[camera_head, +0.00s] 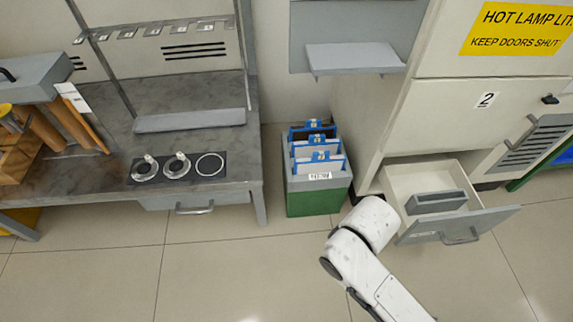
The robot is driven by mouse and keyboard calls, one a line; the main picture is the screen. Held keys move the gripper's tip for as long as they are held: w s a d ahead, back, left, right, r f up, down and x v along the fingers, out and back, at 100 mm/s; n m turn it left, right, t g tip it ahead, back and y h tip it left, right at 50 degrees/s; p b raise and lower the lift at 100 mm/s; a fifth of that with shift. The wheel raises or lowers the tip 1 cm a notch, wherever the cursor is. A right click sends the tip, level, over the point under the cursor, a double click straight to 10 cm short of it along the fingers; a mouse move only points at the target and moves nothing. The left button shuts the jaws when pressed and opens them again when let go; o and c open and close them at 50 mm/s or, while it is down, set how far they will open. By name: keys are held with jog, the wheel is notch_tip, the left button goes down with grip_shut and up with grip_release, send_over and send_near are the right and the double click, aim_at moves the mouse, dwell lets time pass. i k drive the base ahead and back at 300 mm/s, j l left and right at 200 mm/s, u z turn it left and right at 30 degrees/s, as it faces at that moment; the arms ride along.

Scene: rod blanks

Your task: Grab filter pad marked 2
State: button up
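Filter pads with blue top frames and pale faces stand upright in a row in a green and grey bin (313,202) on the floor. The front pad (322,166), the middle pad (317,149) and the back pad (299,132) each carry a small tag on the top edge. The tags are too small to read, so I cannot tell which pad is marked 2. My white arm reaches in from the bottom, and its rounded end is right of and in front of the bin, apart from the pads. My gripper's fingers do not show.
A workbench (225,150) stands left. A grey shelf (353,58) hangs above the bin. The floor in front is clear.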

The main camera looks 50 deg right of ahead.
aim_at(316, 142)
jog(key=z, duration=0.85)
jog(key=i+j+z, duration=0.25)
jog(key=i+j, duration=0.25)
jog(key=i+j+z, duration=0.25)
jog(key=i+j, duration=0.2)
jog(key=j, duration=0.1)
